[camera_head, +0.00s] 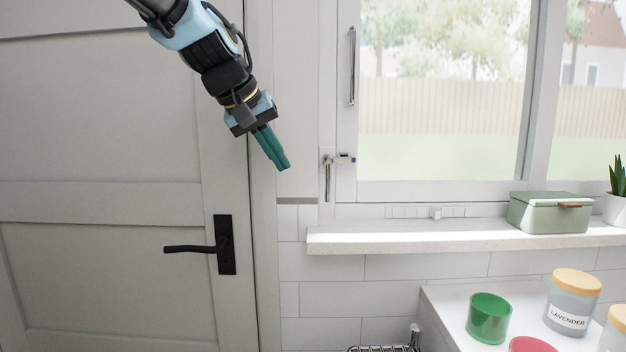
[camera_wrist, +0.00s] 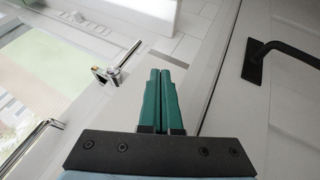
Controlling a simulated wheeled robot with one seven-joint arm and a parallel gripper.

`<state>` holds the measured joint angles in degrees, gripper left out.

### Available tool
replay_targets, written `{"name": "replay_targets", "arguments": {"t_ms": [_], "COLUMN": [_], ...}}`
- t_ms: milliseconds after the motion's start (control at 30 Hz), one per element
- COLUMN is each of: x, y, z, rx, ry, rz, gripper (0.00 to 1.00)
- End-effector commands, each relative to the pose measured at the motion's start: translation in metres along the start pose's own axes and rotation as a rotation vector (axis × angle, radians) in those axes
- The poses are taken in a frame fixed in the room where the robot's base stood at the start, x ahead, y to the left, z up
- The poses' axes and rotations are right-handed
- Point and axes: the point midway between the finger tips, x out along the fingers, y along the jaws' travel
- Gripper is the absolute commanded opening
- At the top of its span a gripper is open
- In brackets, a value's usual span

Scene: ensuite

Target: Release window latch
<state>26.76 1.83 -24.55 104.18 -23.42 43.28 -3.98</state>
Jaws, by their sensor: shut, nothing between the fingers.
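The window latch (camera_head: 327,175) is a small metal lever at the lower left of the window frame, with its handle hanging down. It also shows in the wrist view (camera_wrist: 112,72), left of my fingers. The window (camera_head: 440,90) has a light frame and a vertical bar handle (camera_head: 352,66) above the latch. My gripper (camera_head: 284,166) has green fingers pressed together and empty. In the head view it is up and to the left of the latch, apart from it. In the wrist view the fingertips (camera_wrist: 160,72) point toward the wall strip beside the window.
A closed door (camera_head: 110,130) with a black lever handle (camera_head: 225,246) stands on the left. A sill (camera_head: 420,240) below the window carries a green box (camera_head: 546,213) and a potted plant (camera_head: 616,200). Jars, including a green glass (camera_head: 489,318), stand on a lower counter. The sill's left part is clear.

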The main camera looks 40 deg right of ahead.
Motion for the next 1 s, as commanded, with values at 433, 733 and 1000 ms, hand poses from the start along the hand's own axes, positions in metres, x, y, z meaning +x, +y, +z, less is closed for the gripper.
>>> {"name": "replay_targets", "arguments": {"t_ms": [433, 733, 1000], "x": [0.075, 0.087, 0.087], "y": [0.019, 0.035, 0.035], "z": [-0.001, 0.0, 0.0], "rx": [0.005, 0.001, 0.001], "ry": [-0.002, 0.0, 0.001], "rz": [0.002, -0.001, -0.001], "gripper": [0.0, 0.0, 0.0]}}
